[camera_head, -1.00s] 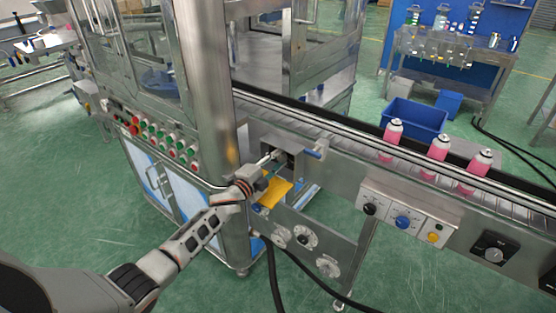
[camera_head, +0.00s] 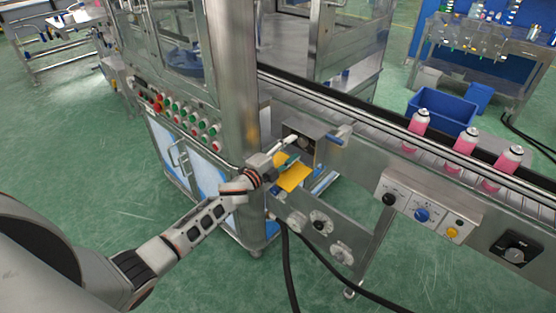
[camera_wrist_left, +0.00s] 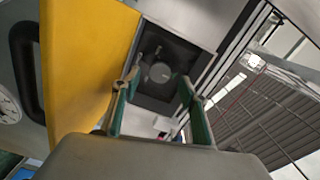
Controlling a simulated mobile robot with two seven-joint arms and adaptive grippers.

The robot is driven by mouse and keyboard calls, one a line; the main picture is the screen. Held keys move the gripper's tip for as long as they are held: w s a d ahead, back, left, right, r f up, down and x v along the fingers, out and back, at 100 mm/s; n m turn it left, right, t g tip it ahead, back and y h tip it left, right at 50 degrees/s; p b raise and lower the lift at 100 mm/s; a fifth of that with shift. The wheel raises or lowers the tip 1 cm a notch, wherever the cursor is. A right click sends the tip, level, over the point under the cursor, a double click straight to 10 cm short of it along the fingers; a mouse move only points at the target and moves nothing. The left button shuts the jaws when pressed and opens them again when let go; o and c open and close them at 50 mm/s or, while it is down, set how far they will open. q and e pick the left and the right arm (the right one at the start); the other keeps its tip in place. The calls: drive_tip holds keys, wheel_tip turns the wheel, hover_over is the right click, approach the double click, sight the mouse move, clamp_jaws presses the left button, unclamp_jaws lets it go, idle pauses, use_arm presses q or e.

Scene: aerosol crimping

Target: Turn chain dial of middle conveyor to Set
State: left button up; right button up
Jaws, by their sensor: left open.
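A grey round dial (camera_wrist_left: 160,72) sits in a dark square recess (camera_wrist_left: 176,62) in the left wrist view. A yellow panel (camera_wrist_left: 85,70) stands beside the recess; it also shows in the head view (camera_head: 294,178), below the metal dial box (camera_head: 303,147) on the conveyor side. My left gripper (camera_wrist_left: 158,86) is open, its two green-sided fingers at either side of the dial in the picture. I cannot tell whether they touch it. In the head view my left gripper (camera_head: 284,152) reaches to the box opening, and the dial's setting cannot be read. My right gripper is not in view.
The conveyor (camera_head: 380,125) carries pink cans (camera_head: 418,122) on the right. A control panel with knobs (camera_head: 422,212) and a black dial plate (camera_head: 516,250) are on its side. A metal column (camera_head: 232,90) stands left of the box. Black cables (camera_head: 288,270) hang below.

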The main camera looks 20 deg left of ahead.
use_arm(q)
drive_tip(key=v, duration=0.7)
drive_tip(key=shift+s+a+r, duration=0.1)
drive_tip(key=shift+s, duration=0.3)
